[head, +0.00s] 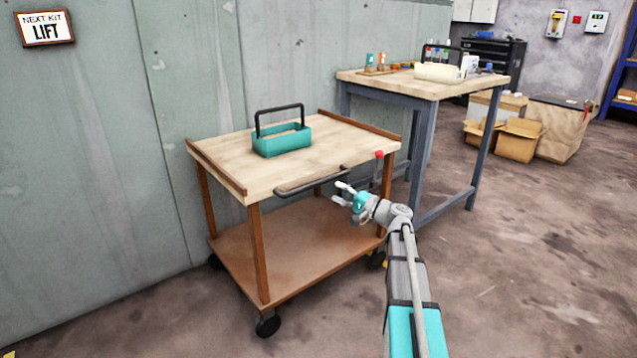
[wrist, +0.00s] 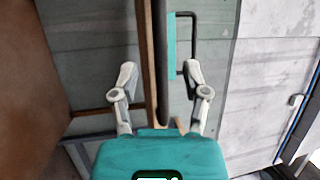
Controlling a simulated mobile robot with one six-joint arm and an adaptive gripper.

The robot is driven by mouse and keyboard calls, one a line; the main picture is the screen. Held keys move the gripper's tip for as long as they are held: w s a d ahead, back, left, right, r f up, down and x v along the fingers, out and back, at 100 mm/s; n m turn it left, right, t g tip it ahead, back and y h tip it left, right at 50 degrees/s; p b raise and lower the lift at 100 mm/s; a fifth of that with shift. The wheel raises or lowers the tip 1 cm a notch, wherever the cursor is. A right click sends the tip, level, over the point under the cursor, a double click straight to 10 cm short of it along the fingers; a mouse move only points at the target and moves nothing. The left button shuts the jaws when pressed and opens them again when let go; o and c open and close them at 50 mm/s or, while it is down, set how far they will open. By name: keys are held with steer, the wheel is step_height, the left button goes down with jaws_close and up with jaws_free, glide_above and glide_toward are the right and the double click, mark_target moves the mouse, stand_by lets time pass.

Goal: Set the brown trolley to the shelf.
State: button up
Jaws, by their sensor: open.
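The brown trolley (head: 318,257) stands by the wall, with a pale wooden top, brown legs, a lower shelf and black castors. A dark handle bar (head: 309,182) runs along its near side. A red-knobbed lever (head: 379,156) stands at its right corner. My gripper (head: 344,194) is open and empty near the bar's right end. In the wrist view the bar (wrist: 161,65) runs lengthwise between the spread fingers (wrist: 160,78); I cannot tell whether they reach around it. A blue shelf rack (head: 628,70) shows partly at the far right edge.
A teal carrier box (head: 282,141) with a black handle sits on the trolley top. A workbench (head: 400,86) stands close behind it on the right. Cardboard boxes (head: 516,140) lie further back. A wall sign (head: 46,28) reads "NEXT KIT LIFT". The floor at right is clear.

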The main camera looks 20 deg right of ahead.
mark_target(321, 184)
steer(key=p+x, duration=0.1)
steer(key=x, duration=0.6)
steer(key=shift+w+a, duration=0.1)
steer(key=shift+w, duration=0.05)
jaws_close()
